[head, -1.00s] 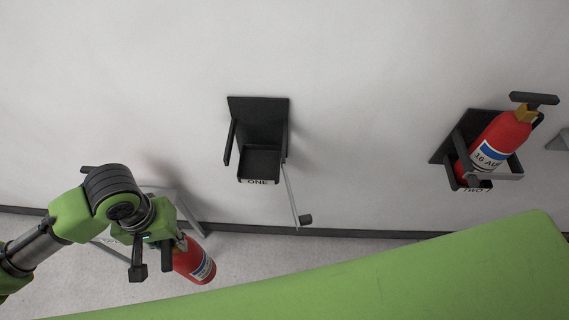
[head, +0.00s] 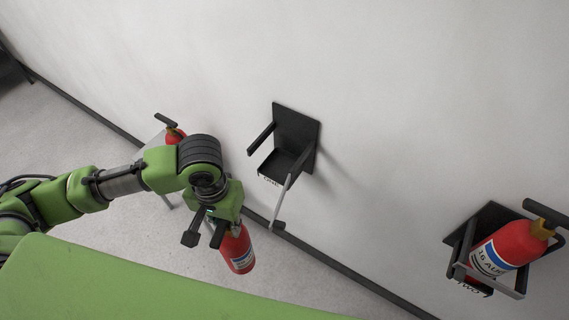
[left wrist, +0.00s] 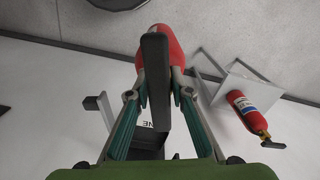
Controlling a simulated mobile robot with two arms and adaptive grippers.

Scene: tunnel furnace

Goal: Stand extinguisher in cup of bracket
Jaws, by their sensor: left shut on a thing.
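My left gripper (head: 210,230) is shut on a red extinguisher (head: 238,250) with a white and blue label. In the left wrist view the extinguisher (left wrist: 172,52) has its black handle between the fingers, and its lower body is hidden. Bracket ONE (head: 297,128) is a black wall bracket with an empty cup (head: 280,163) and its metal strap (head: 282,200) swung out. The held extinguisher is off to the left of and nearer than the cup, apart from it. Bracket ONE shows partly behind the fingers in the left wrist view (left wrist: 104,108). My right gripper is out of view.
Bracket TWO (head: 458,238) at the right holds another red extinguisher (head: 505,248). A third extinguisher (head: 173,135) is on a light stand behind my arm; the stand (left wrist: 238,78) shows in the left wrist view. A green surface (head: 130,290) fills the lower front.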

